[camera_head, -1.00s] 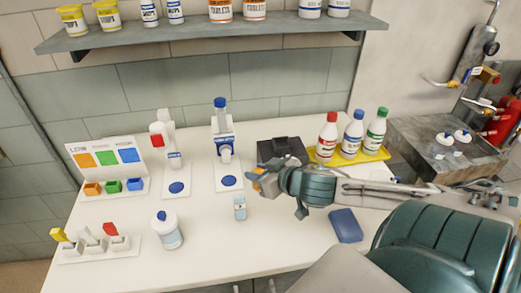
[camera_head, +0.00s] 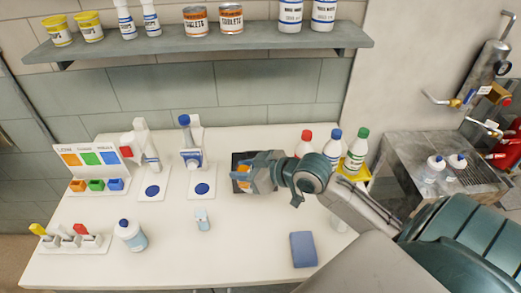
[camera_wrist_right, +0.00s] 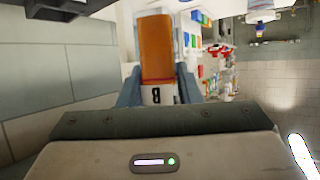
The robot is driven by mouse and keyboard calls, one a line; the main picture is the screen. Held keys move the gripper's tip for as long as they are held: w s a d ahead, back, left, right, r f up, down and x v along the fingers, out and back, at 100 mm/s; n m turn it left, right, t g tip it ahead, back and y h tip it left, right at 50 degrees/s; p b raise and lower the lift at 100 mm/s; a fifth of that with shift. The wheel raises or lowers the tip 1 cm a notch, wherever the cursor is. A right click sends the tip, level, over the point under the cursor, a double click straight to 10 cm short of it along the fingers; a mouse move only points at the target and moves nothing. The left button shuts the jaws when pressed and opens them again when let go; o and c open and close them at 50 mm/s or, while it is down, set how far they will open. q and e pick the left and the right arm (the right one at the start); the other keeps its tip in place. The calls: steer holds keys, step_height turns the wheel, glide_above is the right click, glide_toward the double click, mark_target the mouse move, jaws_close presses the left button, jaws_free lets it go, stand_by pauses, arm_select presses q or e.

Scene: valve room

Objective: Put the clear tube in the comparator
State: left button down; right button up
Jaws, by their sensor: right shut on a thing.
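My right gripper (camera_head: 246,172) is shut on an orange tube-like piece (camera_wrist_right: 157,50) with a white label marked B. In the head view the gripper is over the black box (camera_head: 236,159) on the counter, which looks like the comparator, and hides much of it. I cannot tell whether the held piece touches the box or is inside it. A small pale, clear-looking vial (camera_head: 203,220) stands on the counter in front. I cannot tell which of the two is the clear tube. My left gripper is not in view.
Bottles with red, blue (camera_head: 333,148) and green caps stand on a yellow tray (camera_head: 365,180) beside my right arm.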

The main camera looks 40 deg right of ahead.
steer(key=w+d+b, duration=0.1)
steer(key=w+d, duration=0.2)
steer(key=w+d+f+b, duration=0.1)
steer(key=w+d+b, duration=0.1)
steer(key=w+d, duration=0.1)
steer(key=w+d+b, duration=0.2)
steer(key=w+d, duration=0.1)
steer(key=shift+w+d+f, duration=0.1)
steer(key=shift+w+f, duration=0.05)
steer(key=shift+f, duration=0.2)
steer(key=shift+w+d+r, duration=0.1)
steer(key=shift+w+d, duration=0.3)
step_height(320, 180, down, 4)
steer(key=b, duration=0.3)
steer(key=shift+r+b, duration=0.2)
steer(key=shift+b, duration=0.2)
steer(key=shift+r, duration=0.1)
steer(key=o, duration=1)
